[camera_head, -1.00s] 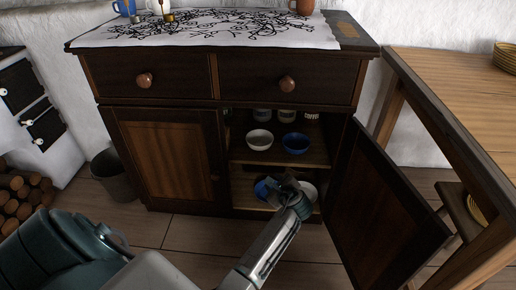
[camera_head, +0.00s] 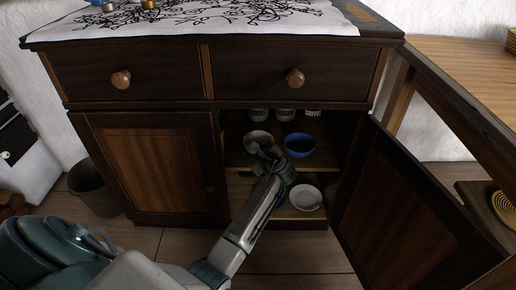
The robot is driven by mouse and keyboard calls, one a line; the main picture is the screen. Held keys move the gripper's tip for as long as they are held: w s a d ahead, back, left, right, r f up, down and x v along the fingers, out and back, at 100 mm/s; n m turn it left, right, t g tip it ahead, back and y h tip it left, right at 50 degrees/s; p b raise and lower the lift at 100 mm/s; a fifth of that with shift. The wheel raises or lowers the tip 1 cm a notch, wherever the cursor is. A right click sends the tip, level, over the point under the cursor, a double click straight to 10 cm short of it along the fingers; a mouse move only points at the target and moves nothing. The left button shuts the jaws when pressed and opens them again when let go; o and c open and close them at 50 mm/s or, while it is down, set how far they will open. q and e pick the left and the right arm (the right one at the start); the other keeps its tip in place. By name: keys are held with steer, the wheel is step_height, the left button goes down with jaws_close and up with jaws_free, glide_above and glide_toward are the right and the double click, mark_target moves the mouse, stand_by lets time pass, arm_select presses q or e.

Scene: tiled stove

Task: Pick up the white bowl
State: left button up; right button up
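A white bowl (camera_head: 259,136) sits on the upper shelf inside the open cabinet, partly hidden by my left gripper. Another white bowl (camera_head: 306,198) sits on the lower shelf, to the right of my forearm. My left gripper (camera_head: 261,152) is right in front of the upper white bowl and overlaps its lower part in the picture. I cannot tell whether it touches the bowl or whether its fingers are open. My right gripper is not in view.
A blue bowl (camera_head: 299,146) stands right of the upper white bowl. Another blue bowl on the lower shelf is mostly hidden behind my arm. Jars (camera_head: 286,114) stand at the back. The open cabinet door (camera_head: 405,215) swings out at right; the left door (camera_head: 155,170) is shut.

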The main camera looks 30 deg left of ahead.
arm_select(q)
steer(key=shift+w+a+f+b, duration=0.25)
steer(key=shift+w+a+b, duration=0.05)
steer(key=shift+a+b, duration=0.15)
steer(key=b+x, duration=0.2)
steer(key=x, duration=0.1)
steer(key=shift+w+a+f, duration=0.15)
steer(key=shift+w+f, duration=0.05)
steer(key=shift+f, duration=0.1)
steer(key=shift+w+a, duration=0.15)
steer(key=shift+a, duration=0.05)
steer(key=shift+r, duration=0.1)
jaws_close()
